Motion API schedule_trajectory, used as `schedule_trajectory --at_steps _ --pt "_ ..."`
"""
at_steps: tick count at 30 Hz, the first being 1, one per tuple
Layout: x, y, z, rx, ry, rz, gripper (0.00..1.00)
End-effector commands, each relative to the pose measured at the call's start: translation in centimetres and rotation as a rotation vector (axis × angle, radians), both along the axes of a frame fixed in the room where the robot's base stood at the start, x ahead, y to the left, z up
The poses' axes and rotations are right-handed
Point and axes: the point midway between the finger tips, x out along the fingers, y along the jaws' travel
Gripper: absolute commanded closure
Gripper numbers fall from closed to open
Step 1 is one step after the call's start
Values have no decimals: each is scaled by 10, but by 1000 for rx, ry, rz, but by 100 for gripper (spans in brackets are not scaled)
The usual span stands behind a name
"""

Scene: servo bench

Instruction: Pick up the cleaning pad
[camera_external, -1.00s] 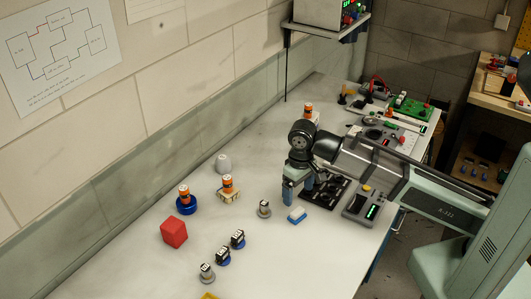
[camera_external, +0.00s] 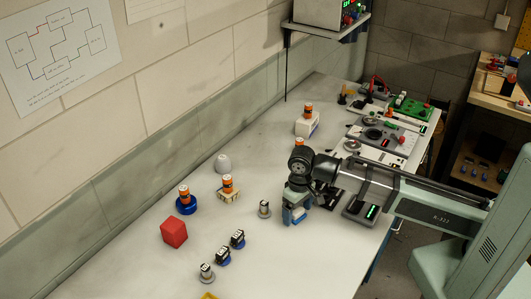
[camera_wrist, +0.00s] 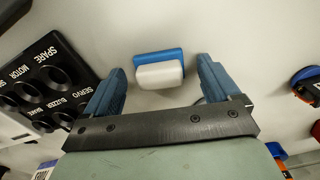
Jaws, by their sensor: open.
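The cleaning pad, a small block with a white part and a blue part, shows in the wrist view (camera_wrist: 160,75) between and slightly beyond my fingertips. My gripper (camera_wrist: 160,67) is open, with one blue finger on each side of the pad and visible gaps to both. In the external view my gripper (camera_external: 297,209) points down over the pad (camera_external: 298,216), which is partly hidden by the fingers. I cannot tell how high the fingertips are above the bench.
A black panel with round holes (camera_wrist: 50,78) lies close left of my gripper in the wrist view. In the external view a small grey-based part (camera_external: 264,209) stands to the left, and a red cube (camera_external: 174,233) lies further left.

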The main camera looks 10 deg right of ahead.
Motion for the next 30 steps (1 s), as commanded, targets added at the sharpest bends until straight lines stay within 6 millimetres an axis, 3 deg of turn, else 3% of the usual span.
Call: schedule_trajectory --at_steps 9,27,30 --pt "0 0 -5 1 -1 0 12" --pt "0 0 -5 1 -1 0 69" --pt "0 0 -5 1 -1 0 71"
